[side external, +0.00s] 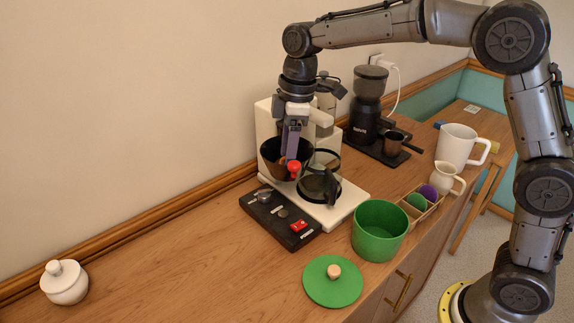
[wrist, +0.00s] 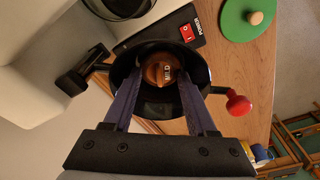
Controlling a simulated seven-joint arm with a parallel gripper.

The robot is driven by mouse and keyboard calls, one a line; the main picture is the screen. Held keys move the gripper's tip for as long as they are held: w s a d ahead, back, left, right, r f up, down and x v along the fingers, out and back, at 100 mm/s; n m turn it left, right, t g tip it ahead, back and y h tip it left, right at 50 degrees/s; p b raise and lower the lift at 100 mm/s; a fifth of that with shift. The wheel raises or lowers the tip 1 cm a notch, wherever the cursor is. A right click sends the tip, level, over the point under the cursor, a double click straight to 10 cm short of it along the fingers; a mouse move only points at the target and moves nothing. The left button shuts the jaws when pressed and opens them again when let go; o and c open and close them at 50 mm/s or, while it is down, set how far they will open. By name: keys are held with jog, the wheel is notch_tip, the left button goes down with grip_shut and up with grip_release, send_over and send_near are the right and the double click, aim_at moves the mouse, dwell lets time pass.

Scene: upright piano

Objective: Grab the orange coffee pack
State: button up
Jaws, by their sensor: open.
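The orange coffee pack (wrist: 162,70) sits inside the dark filter basket (wrist: 140,72) in the wrist view. It is round and brownish-orange with pale lettering. My gripper (wrist: 160,92) is open, with its two purple fingers reaching toward the basket on either side of the pack; I cannot tell whether they touch it. In the side external view, my gripper (side external: 291,146) points down into the basket (side external: 275,153), which has a red knob (side external: 294,168). The basket is swung out at the front of the white coffee maker (side external: 263,127). The basket wall hides most of the pack there.
A glass carafe (side external: 321,187) stands just right of the basket, and a black switch panel (side external: 281,217) lies in front. A green pot (side external: 380,230), green lid (side external: 332,282) and black grinder (side external: 367,112) are nearby. The counter's left is mostly clear.

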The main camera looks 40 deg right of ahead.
jog(key=shift+c, duration=0.3)
grip_shut()
jog(key=shift+r, duration=0.1)
